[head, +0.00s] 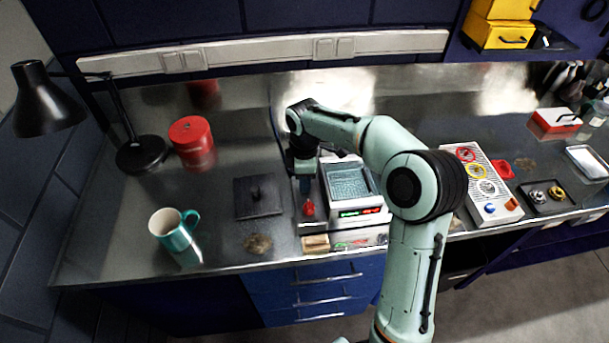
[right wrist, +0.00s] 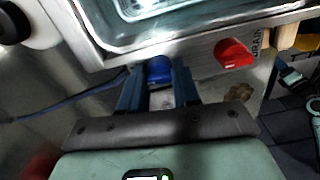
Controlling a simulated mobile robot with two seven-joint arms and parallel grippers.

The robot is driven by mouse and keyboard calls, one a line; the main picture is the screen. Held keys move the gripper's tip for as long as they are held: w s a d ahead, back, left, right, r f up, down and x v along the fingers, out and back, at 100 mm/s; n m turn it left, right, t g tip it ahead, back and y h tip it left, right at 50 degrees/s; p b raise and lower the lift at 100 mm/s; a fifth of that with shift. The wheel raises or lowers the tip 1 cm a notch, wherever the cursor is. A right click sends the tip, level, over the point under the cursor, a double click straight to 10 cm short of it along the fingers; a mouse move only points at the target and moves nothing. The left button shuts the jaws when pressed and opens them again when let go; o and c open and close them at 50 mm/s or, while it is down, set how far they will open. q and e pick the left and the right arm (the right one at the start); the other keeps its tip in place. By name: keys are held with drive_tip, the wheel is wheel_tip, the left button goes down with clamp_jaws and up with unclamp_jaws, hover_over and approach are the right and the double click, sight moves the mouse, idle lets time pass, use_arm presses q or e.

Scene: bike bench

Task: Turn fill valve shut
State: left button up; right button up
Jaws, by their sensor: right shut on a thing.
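The fill valve is a blue knob (right wrist: 159,72) on the side of the steel tank (right wrist: 110,55), seen in the right wrist view. My right gripper (right wrist: 160,88) has one blue finger on each side of the knob and is shut on it. In the head view my right gripper (head: 305,184) points down at the left side of the tank (head: 325,198), and the blue knob is hidden there. A red knob (right wrist: 232,53) beside the word DRAIN is to the right of the blue one; it also shows in the head view (head: 309,208). The tank holds clear liquid (head: 348,181). My left gripper is not in view.
A dark square lid (head: 258,197) lies left of the tank. A teal mug (head: 173,232), a red canister (head: 192,142) and a black lamp (head: 139,152) stand farther left. A panel with coloured knobs (head: 481,185) lies to the right, beyond my right arm.

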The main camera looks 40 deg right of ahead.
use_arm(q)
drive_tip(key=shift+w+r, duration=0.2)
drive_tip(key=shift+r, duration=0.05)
use_arm(e)
drive_tip(key=shift+n, duration=0.6)
drive_tip(key=o, duration=0.8)
drive_tip(key=shift+c, duration=0.2)
drive_tip(key=shift+r, duration=0.1)
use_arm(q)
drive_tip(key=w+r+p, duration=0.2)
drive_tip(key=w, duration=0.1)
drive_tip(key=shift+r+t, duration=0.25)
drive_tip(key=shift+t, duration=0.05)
use_arm(e)
wheel_tip(320, 180, up, 13)
drive_tip(key=shift+r, duration=0.1)
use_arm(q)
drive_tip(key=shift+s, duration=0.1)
